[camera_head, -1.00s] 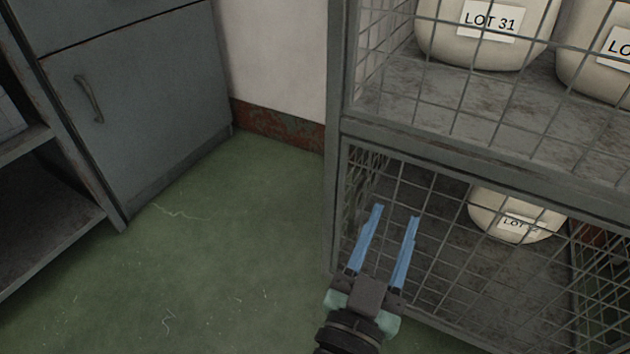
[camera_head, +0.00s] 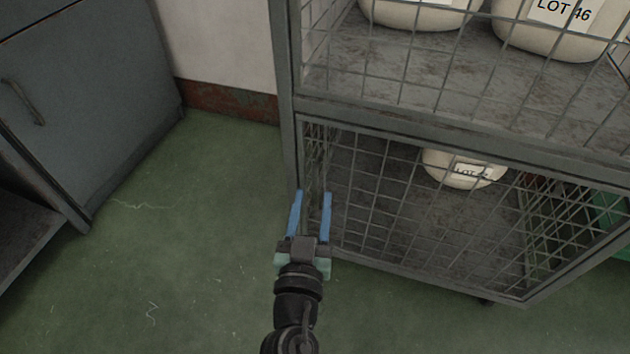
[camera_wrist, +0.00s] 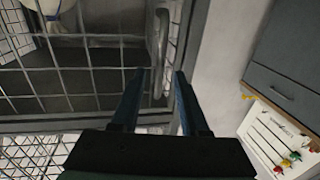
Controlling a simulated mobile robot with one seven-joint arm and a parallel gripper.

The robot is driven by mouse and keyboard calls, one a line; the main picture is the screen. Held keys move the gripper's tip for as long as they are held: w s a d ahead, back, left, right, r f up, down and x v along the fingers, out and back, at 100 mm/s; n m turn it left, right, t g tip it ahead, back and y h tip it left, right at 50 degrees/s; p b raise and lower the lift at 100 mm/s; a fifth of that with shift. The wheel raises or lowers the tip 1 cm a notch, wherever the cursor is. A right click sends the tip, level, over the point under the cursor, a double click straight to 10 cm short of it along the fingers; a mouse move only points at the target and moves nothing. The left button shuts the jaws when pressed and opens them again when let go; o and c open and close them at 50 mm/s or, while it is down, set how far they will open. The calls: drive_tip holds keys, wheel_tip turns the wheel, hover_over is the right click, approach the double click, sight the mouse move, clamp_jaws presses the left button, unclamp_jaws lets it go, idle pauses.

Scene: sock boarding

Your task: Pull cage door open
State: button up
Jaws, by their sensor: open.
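The cage door (camera_head: 430,145) is a grey framed wire-mesh panel on the lower level of the cage. It looks shut in its frame. An upright metal bar handle (camera_wrist: 161,50) shows at the door's edge in the wrist view. My gripper (camera_head: 312,194), with blue fingers, is at the cage's left edge in the head view. In the wrist view my gripper (camera_wrist: 157,76) is open and empty, with its fingers either side of the line to the handle. I cannot tell whether they touch it. The handle is not clear in the head view.
A white tub (camera_head: 465,168) sits behind the lower mesh, and larger tubs (camera_head: 560,22) stand on the shelf above. A grey cabinet (camera_head: 75,100) is at the left. Green floor (camera_head: 190,215) is clear between cabinet and cage. A board with coloured knobs (camera_wrist: 280,140) shows in the wrist view.

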sight(315, 190)
drive_tip(key=shift+w+d, duration=0.15)
drive_tip(key=shift+w, duration=0.9)
drive_tip(key=shift+w+d, duration=0.1)
drive_tip(key=shift+w, duration=0.9)
clamp_jaws()
